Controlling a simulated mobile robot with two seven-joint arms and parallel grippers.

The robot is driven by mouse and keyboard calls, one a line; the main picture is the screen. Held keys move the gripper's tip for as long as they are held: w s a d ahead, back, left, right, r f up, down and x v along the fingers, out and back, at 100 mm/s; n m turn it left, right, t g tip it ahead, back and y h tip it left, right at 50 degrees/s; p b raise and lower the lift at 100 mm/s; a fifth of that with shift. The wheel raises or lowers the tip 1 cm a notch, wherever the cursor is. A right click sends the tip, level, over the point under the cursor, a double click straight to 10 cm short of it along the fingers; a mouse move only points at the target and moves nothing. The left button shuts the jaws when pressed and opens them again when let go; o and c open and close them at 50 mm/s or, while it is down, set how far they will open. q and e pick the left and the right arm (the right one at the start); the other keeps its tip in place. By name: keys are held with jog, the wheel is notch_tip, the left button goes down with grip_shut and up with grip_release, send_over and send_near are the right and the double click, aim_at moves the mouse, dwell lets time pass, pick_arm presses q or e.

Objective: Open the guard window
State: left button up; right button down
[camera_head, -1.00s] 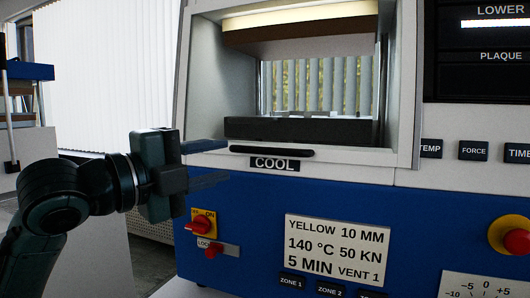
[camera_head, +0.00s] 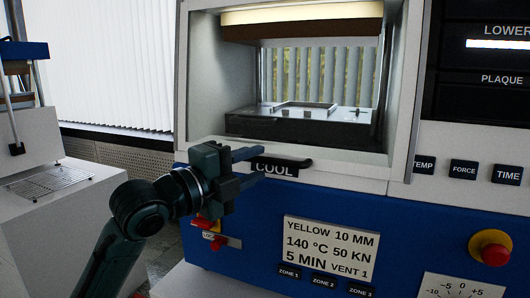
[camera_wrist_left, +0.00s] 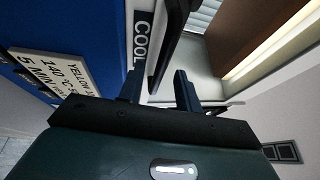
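The guard window's frame (camera_head: 300,171) surrounds the press opening at the top middle of the head view. The clear pane itself is hard to make out. Its black bar handle (camera_head: 290,162) sits at the lower edge, just above the COOL label. My left gripper (camera_head: 257,165) is at the handle's left end, its fingers pointing right. In the wrist view the left gripper (camera_wrist_left: 160,85) has its two fingers apart. The dark handle (camera_wrist_left: 172,45) runs toward the gap between them; I cannot tell whether they touch it. My right gripper is out of view.
Inside the press is a dark platen (camera_head: 300,124) with a square frame on it. A red emergency knob (camera_head: 491,247) is at the right. A red switch (camera_head: 219,242) lies below my left gripper. A white bench with a wire rack (camera_head: 48,182) stands at the left.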

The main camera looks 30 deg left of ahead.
aim_at(262, 162)
pick_arm(q)
jog(key=shift+x, duration=1.75)
jog(key=shift+c, duration=0.5)
grip_shut()
